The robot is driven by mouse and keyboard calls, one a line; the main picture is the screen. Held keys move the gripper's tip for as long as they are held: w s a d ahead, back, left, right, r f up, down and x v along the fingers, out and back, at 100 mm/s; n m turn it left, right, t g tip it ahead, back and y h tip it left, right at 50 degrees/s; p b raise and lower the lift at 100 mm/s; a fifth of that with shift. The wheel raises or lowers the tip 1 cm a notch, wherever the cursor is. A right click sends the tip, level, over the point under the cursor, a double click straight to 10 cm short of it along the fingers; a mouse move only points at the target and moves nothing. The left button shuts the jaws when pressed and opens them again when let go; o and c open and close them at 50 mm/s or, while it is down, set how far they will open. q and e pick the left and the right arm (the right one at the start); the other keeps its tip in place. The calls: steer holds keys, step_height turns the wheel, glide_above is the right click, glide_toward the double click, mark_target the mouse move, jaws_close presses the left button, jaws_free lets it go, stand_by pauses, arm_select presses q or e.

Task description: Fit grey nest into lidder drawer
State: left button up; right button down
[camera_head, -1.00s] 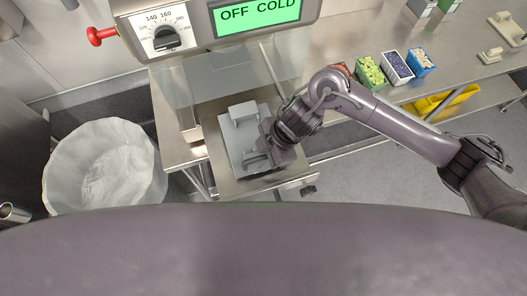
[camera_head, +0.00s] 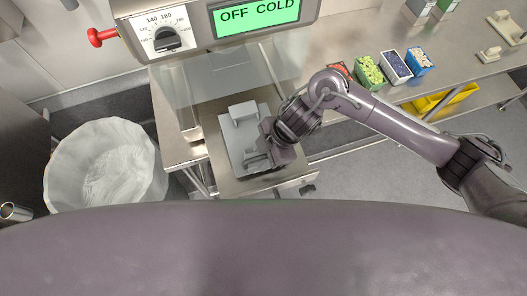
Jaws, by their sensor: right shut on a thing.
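The grey nest (camera_head: 236,141) is a light grey plate with a raised block at its far end. It lies in or just over the pulled-out metal lidder drawer (camera_head: 218,163); I cannot tell if it is fully seated. My right gripper (camera_head: 262,157) is shut on the near right part of the nest and hides that part. The lidder (camera_head: 215,25) stands behind, its green display reading OFF COLD, with a clear guard over the back of the drawer. My left gripper is not in view.
A white-lined bin (camera_head: 105,165) stands on the floor at left. On the right bench are small boxes of coloured pieces (camera_head: 397,66), with a yellow tray (camera_head: 446,98) below.

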steer(key=shift+a+f+b, duration=0.1)
steer(key=shift+f+b, duration=0.85)
steer(key=shift+f, duration=0.3)
stand_by(0.5)
steer(key=c, duration=0.9)
jaws_free()
steer(key=shift+o, duration=0.7)
steer(key=v, duration=0.8)
steer(key=shift+f+b, duration=0.1)
steer(key=shift+b, duration=0.25)
